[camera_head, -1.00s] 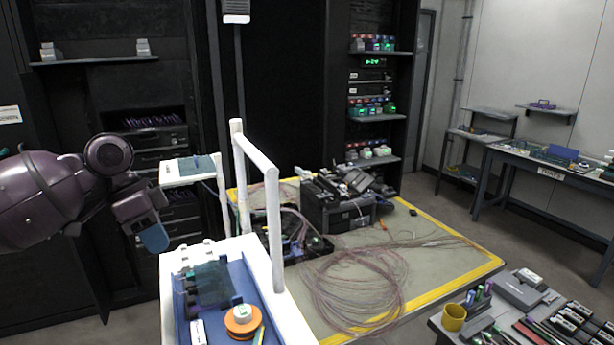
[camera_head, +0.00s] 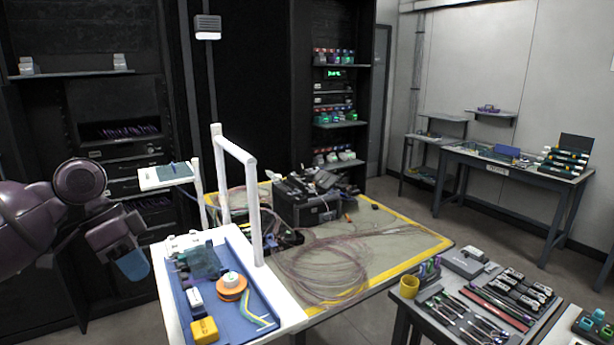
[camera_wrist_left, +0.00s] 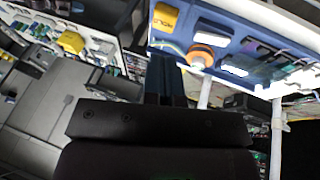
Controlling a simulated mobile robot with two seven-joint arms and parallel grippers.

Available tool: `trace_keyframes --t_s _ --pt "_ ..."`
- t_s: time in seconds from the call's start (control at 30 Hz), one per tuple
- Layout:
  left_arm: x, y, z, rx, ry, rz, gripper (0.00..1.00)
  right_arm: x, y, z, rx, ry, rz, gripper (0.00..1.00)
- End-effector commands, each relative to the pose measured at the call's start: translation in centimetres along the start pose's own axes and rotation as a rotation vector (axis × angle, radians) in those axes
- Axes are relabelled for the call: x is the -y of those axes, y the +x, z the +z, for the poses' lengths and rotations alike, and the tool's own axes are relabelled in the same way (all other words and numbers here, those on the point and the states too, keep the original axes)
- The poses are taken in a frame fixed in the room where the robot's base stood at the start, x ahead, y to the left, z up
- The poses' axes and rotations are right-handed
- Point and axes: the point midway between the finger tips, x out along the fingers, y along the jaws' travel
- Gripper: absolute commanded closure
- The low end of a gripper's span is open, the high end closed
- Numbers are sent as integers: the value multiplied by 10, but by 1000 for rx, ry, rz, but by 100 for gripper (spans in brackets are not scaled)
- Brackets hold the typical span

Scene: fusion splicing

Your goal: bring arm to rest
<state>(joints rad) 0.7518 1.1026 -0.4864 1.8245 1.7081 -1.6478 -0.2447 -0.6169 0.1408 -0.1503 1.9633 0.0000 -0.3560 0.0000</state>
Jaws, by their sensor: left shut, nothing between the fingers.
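My left arm comes in from the left in the head view. Its gripper (camera_head: 132,264) points down, in the air to the left of the white cart with the blue tray (camera_head: 262,338). The gripper is shut and holds nothing. In the left wrist view the shut fingers (camera_wrist_left: 165,75) show dark in the middle, with the blue tray (camera_wrist_left: 222,38) beyond them. My right gripper is not in either view.
An orange spool (camera_head: 231,290) and a yellow block (camera_head: 204,330) lie in the tray.

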Motion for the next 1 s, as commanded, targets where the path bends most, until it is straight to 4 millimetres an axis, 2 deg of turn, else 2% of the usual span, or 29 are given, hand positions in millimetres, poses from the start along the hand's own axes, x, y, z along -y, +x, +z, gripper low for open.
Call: trace_keyframes --t_s 0.3,0.33,0.67,0.87,1.0 --pt "-30 41 -44 -55 87 118 100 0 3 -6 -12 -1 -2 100" --pt "-28 45 -43 -59 80 116 100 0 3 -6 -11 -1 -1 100" --pt "18 98 4 -146 -84 -62 100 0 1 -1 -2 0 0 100" --pt "49 138 55 -202 -193 -227 100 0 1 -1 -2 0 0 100" --pt "66 163 98 -233 -248 -359 100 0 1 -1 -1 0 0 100"
